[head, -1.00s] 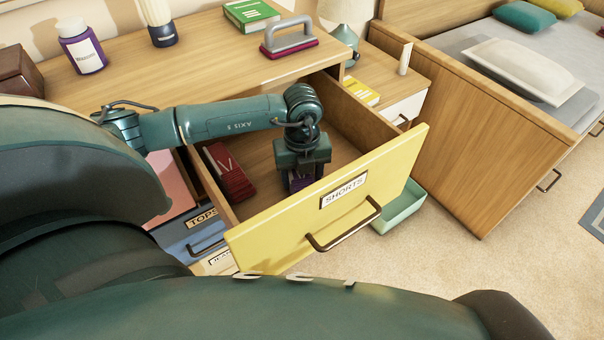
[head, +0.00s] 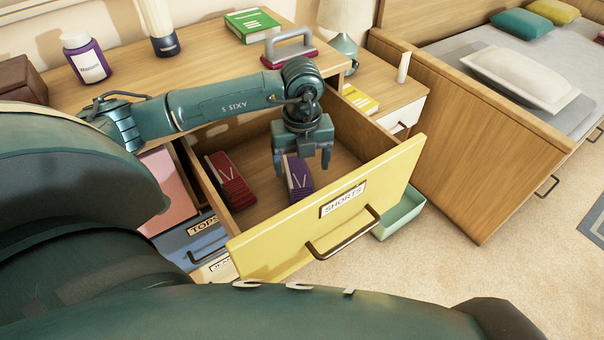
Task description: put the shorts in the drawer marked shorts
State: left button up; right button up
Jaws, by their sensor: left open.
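The yellow-fronted drawer marked SHORTS (head: 290,238) is pulled open. Folded purple shorts (head: 298,178) lie on its floor near the middle. A folded dark red garment (head: 229,180) lies to their left in the same drawer. My left gripper (head: 302,170) reaches down into the drawer, right above and behind the purple shorts. Its two fingers are spread apart with nothing held between them. My right gripper is not in the head view.
A drawer marked TOPS (head: 195,235) is below left. A green bin (head: 400,216) stands on the floor beyond the drawer front.

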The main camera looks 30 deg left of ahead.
aim_at(302, 174)
pick_arm(q)
notch_tip(302, 174, up, 4)
jog(key=shift+r, duration=0.45)
